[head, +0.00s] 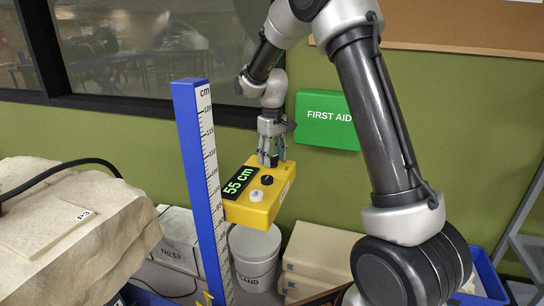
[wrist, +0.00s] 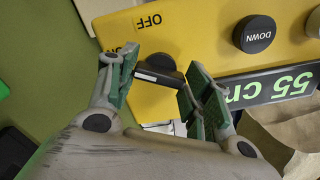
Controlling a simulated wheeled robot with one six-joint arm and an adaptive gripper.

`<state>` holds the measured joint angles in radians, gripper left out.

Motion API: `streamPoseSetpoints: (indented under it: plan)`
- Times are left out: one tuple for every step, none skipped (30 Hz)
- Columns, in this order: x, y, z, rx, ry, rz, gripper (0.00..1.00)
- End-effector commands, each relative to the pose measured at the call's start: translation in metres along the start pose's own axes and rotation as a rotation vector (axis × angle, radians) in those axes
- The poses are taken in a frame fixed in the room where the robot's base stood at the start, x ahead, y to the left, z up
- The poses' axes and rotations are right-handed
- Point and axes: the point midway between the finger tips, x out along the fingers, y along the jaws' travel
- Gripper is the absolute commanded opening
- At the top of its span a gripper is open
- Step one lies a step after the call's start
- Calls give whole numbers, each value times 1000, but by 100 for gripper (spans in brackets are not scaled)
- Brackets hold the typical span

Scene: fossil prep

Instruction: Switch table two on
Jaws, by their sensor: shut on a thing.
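A yellow control box (head: 262,210) is mounted at the blue height column (head: 196,150). Its green display reads 55 cm (head: 238,184). It carries a black button (head: 267,179) and a pale button (head: 257,196). In the wrist view the box (wrist: 185,40) appears upside down, with the black button marked DOWN (wrist: 255,34) and an OFF label (wrist: 150,20). My gripper (head: 271,160) is at the box's far end. In the wrist view my gripper (wrist: 160,75) is shut on a black switch knob (wrist: 158,66) with a white mark.
A large pale fossil block (head: 70,225) lies at left with a black cable over it. A white bucket (head: 253,255), pale crates (head: 318,258) and a grey box (head: 180,240) stand below. A green first aid box (head: 326,120) hangs on the wall behind my gripper.

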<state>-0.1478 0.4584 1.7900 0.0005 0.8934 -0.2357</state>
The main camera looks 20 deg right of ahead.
Motion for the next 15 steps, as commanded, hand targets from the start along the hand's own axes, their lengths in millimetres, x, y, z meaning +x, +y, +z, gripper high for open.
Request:
streamPoseSetpoints:
  plan:
    - [0,0,0,-3,1,1,26]
    - [0,0,0,-4,1,1,26]
    - [0,0,0,-5,1,1,26]
    - [0,0,0,-5,1,1,26]
    - [0,0,0,-5,1,1,26]
    - [0,0,0,-5,1,1,26]
    - [0,0,0,-5,1,1,26]
    - [0,0,0,-5,1,1,26]
    - [0,0,0,-5,1,1,26]
    - [0,0,0,-5,1,1,26]
    - [0,0,0,-5,1,1,26]
    - [0,0,0,-5,1,1,57]
    - [0,0,0,-5,1,1,63]
    - [0,0,0,-5,1,1,68]
    - [0,0,0,-4,1,1,71]
